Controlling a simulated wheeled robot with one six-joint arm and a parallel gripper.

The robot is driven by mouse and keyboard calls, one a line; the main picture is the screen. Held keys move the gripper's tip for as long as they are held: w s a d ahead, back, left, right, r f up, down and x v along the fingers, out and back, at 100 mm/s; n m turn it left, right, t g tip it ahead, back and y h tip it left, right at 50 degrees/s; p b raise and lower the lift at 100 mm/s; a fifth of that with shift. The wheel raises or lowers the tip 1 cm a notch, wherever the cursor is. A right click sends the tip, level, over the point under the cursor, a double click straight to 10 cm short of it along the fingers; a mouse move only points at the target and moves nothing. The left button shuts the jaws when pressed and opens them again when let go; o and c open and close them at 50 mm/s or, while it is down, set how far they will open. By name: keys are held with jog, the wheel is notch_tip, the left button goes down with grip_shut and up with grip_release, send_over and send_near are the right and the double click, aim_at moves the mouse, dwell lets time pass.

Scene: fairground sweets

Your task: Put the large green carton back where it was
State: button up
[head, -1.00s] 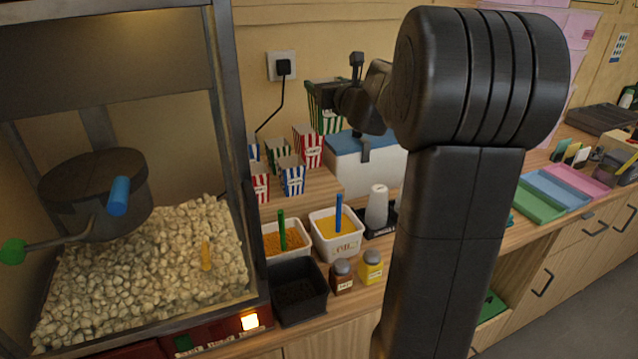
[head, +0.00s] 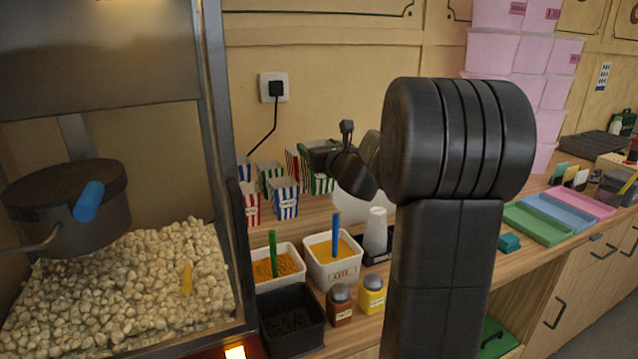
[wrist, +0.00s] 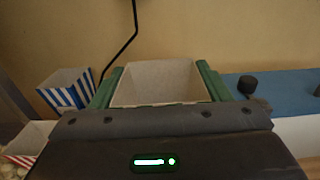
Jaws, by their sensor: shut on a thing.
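My gripper (head: 322,152) is shut on the large green-and-white striped carton (head: 322,185), which is upright and low over the back of the counter. My gripper and wrist hide its upper part in the head view. In the wrist view its pale open mouth (wrist: 158,82) sits between the two fingers and looks empty. A red-striped carton (head: 292,162) is partly hidden just left of it. I cannot tell whether the held carton's base touches the counter.
Smaller cartons stand left: blue-striped (head: 286,198), green-striped (head: 268,174) and red-striped (head: 250,203). A white box with a blue lid (wrist: 285,92) is close on the right. Tubs (head: 332,272), shaker jars (head: 372,294) and cups (head: 376,232) stand in front.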

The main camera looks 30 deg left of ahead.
jog(key=shift+f+b, duration=0.4)
jog(key=shift+f, duration=2.15)
jog(key=shift+f, duration=0.1)
jog(key=o, duration=1.2)
jog(key=shift+s+d, duration=0.1)
jog(key=b+v, duration=0.2)
jog(key=v, duration=0.9)
jog(key=shift+s+d, duration=0.3)
